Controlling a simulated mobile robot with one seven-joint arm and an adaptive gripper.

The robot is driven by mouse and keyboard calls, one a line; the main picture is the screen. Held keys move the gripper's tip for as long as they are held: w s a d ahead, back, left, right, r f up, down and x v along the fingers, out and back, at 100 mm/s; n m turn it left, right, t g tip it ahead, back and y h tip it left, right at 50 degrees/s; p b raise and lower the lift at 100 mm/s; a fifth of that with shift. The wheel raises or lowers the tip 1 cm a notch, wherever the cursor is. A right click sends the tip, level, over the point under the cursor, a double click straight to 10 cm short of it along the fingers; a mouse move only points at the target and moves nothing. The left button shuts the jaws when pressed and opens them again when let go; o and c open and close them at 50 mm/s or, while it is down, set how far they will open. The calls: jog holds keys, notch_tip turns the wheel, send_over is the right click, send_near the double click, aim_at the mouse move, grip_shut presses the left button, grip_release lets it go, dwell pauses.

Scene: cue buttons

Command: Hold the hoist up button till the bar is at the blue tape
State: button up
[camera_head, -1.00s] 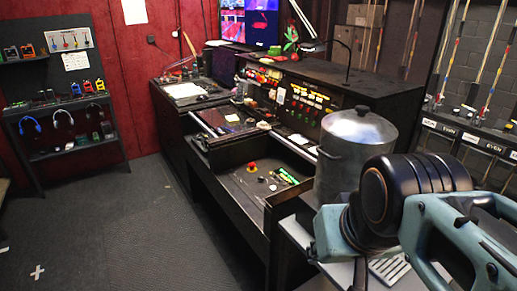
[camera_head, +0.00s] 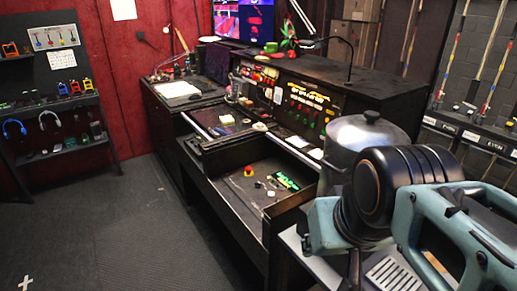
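The black control desk (camera_head: 203,160) stands in the middle of the head view. Its upright panel (camera_head: 312,104) carries rows of small lit amber, green and red buttons. A red mushroom button (camera_head: 249,170) and green-lit keys (camera_head: 287,184) are on the low shelf at the front. I cannot tell which control is the hoist up button; the labels are too small to read. Upright lines with coloured bands (camera_head: 490,80) stand against the grey wall at the right. I cannot pick out the bar or its blue tape.
A large lidded metal pot (camera_head: 362,140) stands at the desk's right end. A bulky teal and black object (camera_head: 405,205) fills the lower right, close to the camera. A shelf rack with headphones (camera_head: 48,120) stands at the left. The dark floor (camera_head: 130,235) before the desk is clear.

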grip_shut()
dwell(1.2)
